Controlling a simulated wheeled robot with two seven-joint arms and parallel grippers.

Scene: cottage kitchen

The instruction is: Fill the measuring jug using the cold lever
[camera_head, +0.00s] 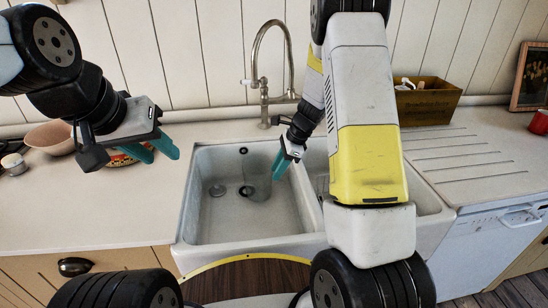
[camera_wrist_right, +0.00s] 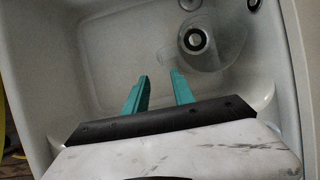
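The clear measuring jug (camera_head: 258,184) is in the left sink basin, faint against the white, near the dark drain. In the right wrist view the jug (camera_wrist_right: 218,50) lies just beyond my fingertips, and the dark drain ring shows through it. The tap (camera_head: 263,88) rises behind the sink, with a small white-tipped lever (camera_head: 247,82) on its left; cold or hot marking is not legible. My right gripper (camera_head: 282,163) reaches down over the basin, its teal fingers apart and empty (camera_wrist_right: 161,85). My left gripper (camera_head: 155,150) is open and empty above the left counter.
The white double sink (camera_head: 184,222) has a raised rim; my right arm hides much of its right basin. A bowl (camera_head: 50,137) and a patterned dish (camera_head: 117,160) stand on the left counter. A wooden box (camera_head: 430,103) stands at the back right. The ridged drainer (camera_head: 465,155) is clear.

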